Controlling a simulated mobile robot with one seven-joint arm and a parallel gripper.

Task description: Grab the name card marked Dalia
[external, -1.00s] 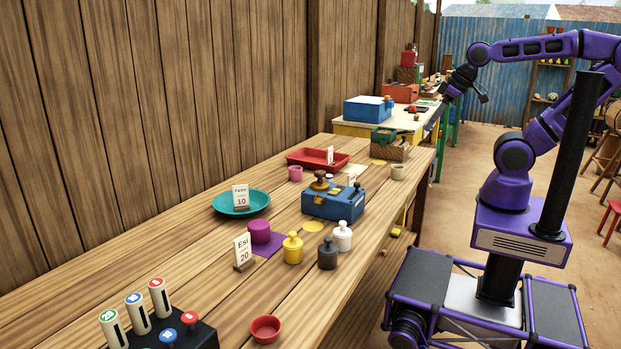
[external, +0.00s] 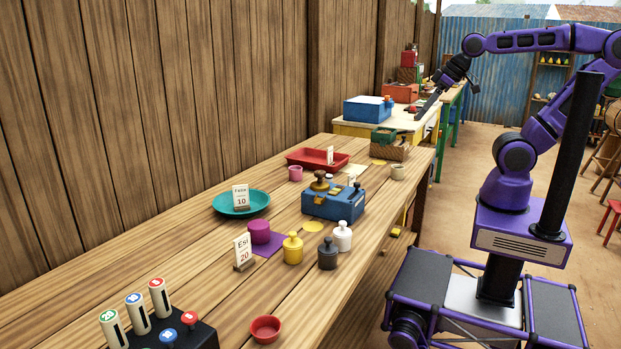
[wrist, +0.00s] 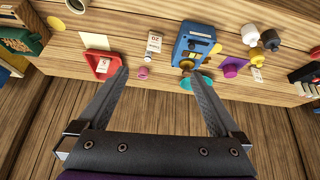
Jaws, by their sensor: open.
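I cannot read the name Dalia on any card. A white card in the red tray (external: 330,155) has unreadable lettering; it also shows in the wrist view (wrist: 103,65). A card with 20 on it (wrist: 154,42) stands between the tray and the blue balance; its name is too small to read. A card marked 10 (external: 241,198), its name apparently Fatou, stands on the teal plate. A card marked Esi 20 (external: 243,249) stands nearer. My gripper (wrist: 157,74) is open and empty, its fingers spread above the table; in the external view it is raised at the far end.
The red tray (external: 299,160), blue balance (external: 335,204) and teal plate (external: 224,205) stand on the wooden table. Yellow (external: 292,249), black (external: 327,256) and white (external: 342,238) weights stand in front. A wooden fence runs behind.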

